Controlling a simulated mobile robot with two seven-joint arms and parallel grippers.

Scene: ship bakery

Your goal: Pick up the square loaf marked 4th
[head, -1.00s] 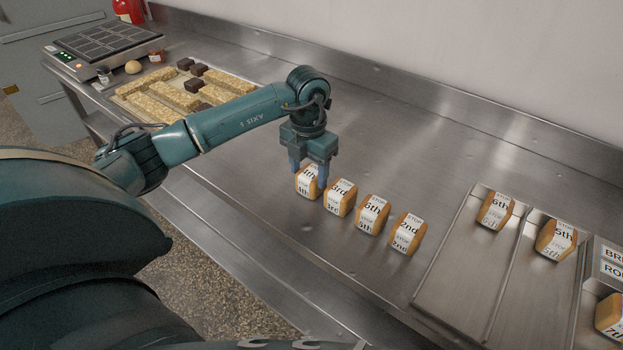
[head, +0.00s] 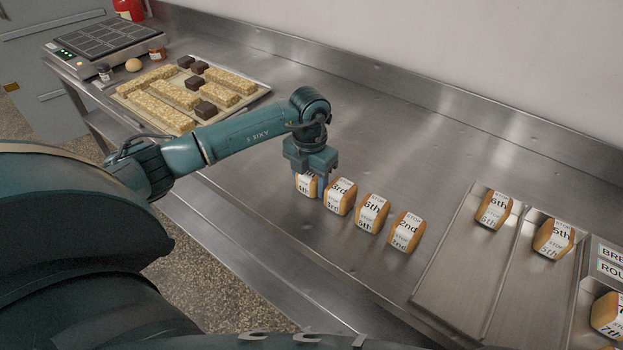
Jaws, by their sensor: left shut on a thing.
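The square loaf marked 4th (head: 305,187) stands on the steel counter at the left end of a row of loaves. My left gripper (head: 309,184) is down over it from above, with its fingers on either side, shut on the loaf. The gripper hides the upper part of the loaf's label. The loaf still appears to be at counter level; whether it touches the counter is hard to tell. My right gripper is not in view.
Steel trays (head: 455,262) at right hold other loaves (head: 553,238). A tray of bars and dark cakes (head: 262,90) lies behind left. The counter behind the row is clear.

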